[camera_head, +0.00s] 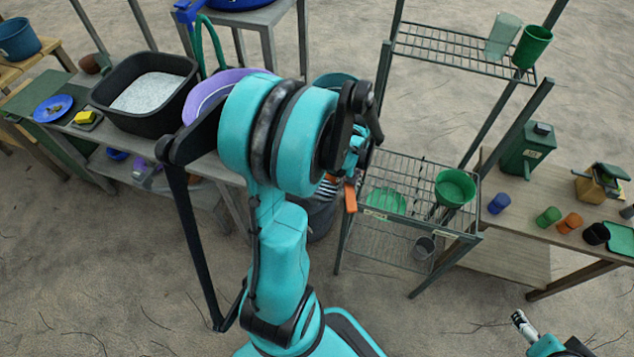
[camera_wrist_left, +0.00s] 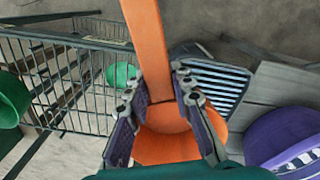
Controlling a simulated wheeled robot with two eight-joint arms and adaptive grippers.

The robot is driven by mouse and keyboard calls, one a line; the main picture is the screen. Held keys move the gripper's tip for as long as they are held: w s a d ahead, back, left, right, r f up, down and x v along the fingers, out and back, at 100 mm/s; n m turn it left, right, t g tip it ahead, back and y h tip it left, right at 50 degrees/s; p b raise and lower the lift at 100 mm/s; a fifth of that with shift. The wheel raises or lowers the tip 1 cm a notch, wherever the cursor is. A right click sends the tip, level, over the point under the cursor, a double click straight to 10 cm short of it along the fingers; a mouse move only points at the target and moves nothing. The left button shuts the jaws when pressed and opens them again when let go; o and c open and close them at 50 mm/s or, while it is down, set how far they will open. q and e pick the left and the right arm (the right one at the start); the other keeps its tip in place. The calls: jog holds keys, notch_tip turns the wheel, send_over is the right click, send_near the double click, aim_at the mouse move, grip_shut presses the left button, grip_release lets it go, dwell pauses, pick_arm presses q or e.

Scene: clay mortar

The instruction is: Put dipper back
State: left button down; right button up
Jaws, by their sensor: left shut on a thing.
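The orange dipper (camera_wrist_left: 147,40) is in my left gripper (camera_wrist_left: 157,80). In the left wrist view its long flat handle passes between the two fingers, which are shut on it. Its rounded orange part (camera_wrist_left: 168,145) shows between and behind the fingers. In the head view only a small orange piece of it (camera_head: 350,196) shows below my left gripper (camera_head: 356,155), beside the left edge of the wire rack (camera_head: 410,171). My left arm hides much of it. My right arm (camera_head: 552,347) shows only in part at the lower right, and its finger state is unclear.
A green pot (camera_head: 455,187) and a green bowl (camera_head: 385,201) sit on the rack's middle shelf. A black tub (camera_head: 110,100) and a purple tub (camera_head: 203,95) stand on the left bench. Cups, including a blue one (camera_head: 499,203), stand on the right table. The front floor is open.

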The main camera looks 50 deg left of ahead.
pick_arm(q)
jog(key=s+a+f+b, duration=0.1)
jog(key=a+f, duration=0.1)
jog(key=a, duration=0.1)
jog(key=s+a+f+b, duration=0.1)
jog(key=a+f, duration=0.1)
jog(key=a, duration=0.1)
jog(key=s+a+f+b, duration=0.1)
jog(key=s+a+f, duration=0.1)
jog(key=a, duration=0.2)
jog(key=shift+f, duration=0.25)
notch_tip(320, 180, down, 4)
jog(key=shift+f+b, duration=0.1)
jog(key=shift+b, duration=1.1)
jog(key=c, duration=1.3)
grip_release()
